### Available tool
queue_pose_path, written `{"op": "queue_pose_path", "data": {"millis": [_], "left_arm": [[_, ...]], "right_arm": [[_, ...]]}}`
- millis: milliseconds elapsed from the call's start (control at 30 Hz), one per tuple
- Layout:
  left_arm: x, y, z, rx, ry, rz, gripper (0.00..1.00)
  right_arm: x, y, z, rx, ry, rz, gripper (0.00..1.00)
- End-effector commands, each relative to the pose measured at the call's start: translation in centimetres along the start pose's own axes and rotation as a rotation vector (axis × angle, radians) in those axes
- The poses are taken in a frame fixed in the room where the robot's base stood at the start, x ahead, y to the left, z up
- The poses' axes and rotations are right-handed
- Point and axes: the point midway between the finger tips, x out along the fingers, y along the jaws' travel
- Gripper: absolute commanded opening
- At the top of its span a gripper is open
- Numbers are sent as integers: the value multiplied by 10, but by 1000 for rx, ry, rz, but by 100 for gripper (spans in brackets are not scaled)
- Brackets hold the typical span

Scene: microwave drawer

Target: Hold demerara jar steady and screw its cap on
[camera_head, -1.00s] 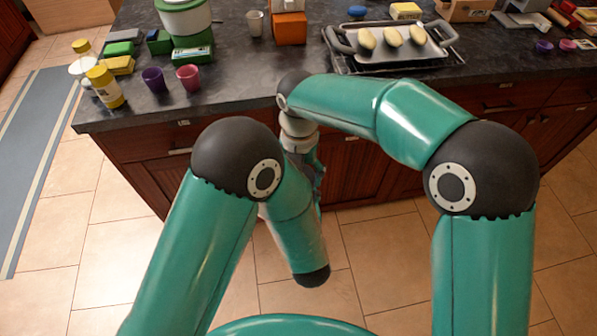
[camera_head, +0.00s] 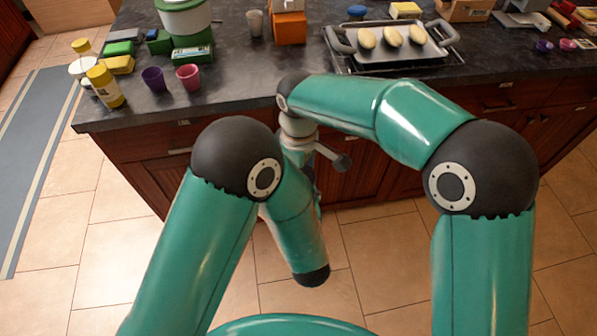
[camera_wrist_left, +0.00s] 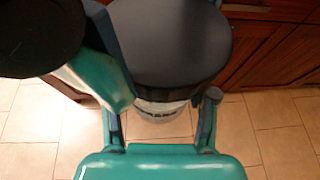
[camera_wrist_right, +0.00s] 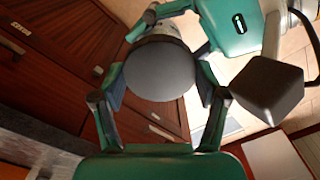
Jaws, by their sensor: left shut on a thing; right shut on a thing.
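The demerara jar (camera_wrist_left: 160,110) shows in the left wrist view as a clear body with dark lettering, between the fingers of my left gripper (camera_wrist_left: 163,115). A large dark round shape hides its upper part. In the right wrist view, the dark grey round cap (camera_wrist_right: 160,70) sits between the fingers of my right gripper (camera_wrist_right: 158,98), which is shut on it. Part of the jar (camera_wrist_right: 165,28) shows just behind the cap, in line with it. I cannot tell how far the cap is threaded. My arms hide jar and cap in the head view.
The dark counter (camera_head: 240,85) lies beyond my arms, above wooden cabinets (camera_head: 140,180). On it stand a purple cup (camera_head: 153,79), a pink cup (camera_head: 188,77), a yellow-capped bottle (camera_head: 105,86) and a tray (camera_head: 395,58) with yellowish oblong items. Open tiled floor lies in front.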

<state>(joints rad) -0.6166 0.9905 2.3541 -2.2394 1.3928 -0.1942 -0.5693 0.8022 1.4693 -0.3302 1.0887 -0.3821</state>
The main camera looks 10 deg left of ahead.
Motion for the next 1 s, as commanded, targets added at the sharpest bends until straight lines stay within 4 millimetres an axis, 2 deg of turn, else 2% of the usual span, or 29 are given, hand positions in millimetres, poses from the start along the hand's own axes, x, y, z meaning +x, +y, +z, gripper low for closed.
{"op": "queue_pose_path", "data": {"millis": [800, 900, 1000], "left_arm": [[0, 0, 0, 1, -2, -2, 0], [0, 0, 0, 1, -2, -1, 0], [0, 0, 0, 1, -2, -1, 0]], "right_arm": [[1, 1, -1, 1828, 5, -2, 32], [1, 1, -1, 1946, 5, -2, 32], [1, 1, -1, 1939, 5, -2, 32]]}}
